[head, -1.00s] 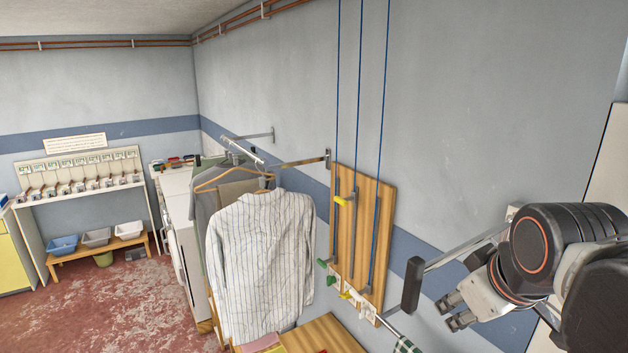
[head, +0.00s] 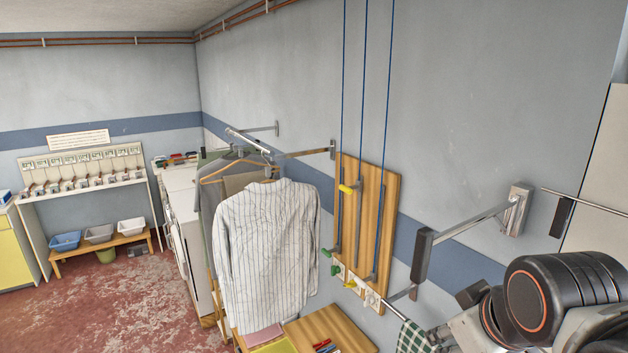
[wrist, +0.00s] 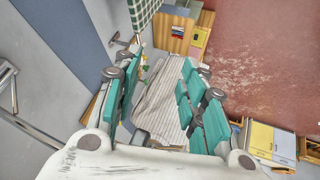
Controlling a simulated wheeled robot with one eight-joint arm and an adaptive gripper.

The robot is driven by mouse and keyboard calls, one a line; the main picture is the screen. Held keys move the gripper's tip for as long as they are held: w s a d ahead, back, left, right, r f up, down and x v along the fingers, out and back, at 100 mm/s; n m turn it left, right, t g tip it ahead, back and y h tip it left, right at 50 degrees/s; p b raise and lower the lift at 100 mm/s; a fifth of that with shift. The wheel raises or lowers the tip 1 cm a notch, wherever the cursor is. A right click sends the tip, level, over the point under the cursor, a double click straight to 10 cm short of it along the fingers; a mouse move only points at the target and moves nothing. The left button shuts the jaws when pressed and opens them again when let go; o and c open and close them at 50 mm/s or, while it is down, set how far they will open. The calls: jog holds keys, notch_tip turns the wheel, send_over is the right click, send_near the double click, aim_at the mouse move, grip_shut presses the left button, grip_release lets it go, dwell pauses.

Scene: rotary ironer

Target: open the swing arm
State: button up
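A metal bar with a dark upright grip (head: 421,255) at its end reaches out from a wall bracket (head: 515,208) at the right of the head view; it looks like the swing arm. A second dark grip (head: 562,216) hangs by a thin rod further right. My gripper (wrist: 163,75) is open and empty in the wrist view, its teal-padded fingers apart with the striped shirt far behind. In the head view it is at the lower right, below the bar and apart from the grip, its fingertips partly hidden by the frame edge and my arm.
A striped shirt (head: 265,250) and other clothes hang from a wall rail. A wooden board (head: 347,235) with cords and coloured handles is on the wall. A checked cloth (head: 412,338) hangs near my gripper. The red floor (head: 110,300) at left is clear.

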notch_tip(320, 180, down, 41)
jog(key=s+a+m+b, duration=0.1)
jog(key=m+b, duration=0.3)
jog(key=b, duration=2.9)
jog(key=shift+s+f, duration=0.2)
jog(key=shift+s, duration=0.15)
jog(key=shift+f, duration=0.35)
jog(key=shift+c, duration=0.3)
jog(key=shift+f, duration=0.1)
jog(key=c, duration=0.5)
grip_shut()
jog(key=shift+s+a, duration=0.1)
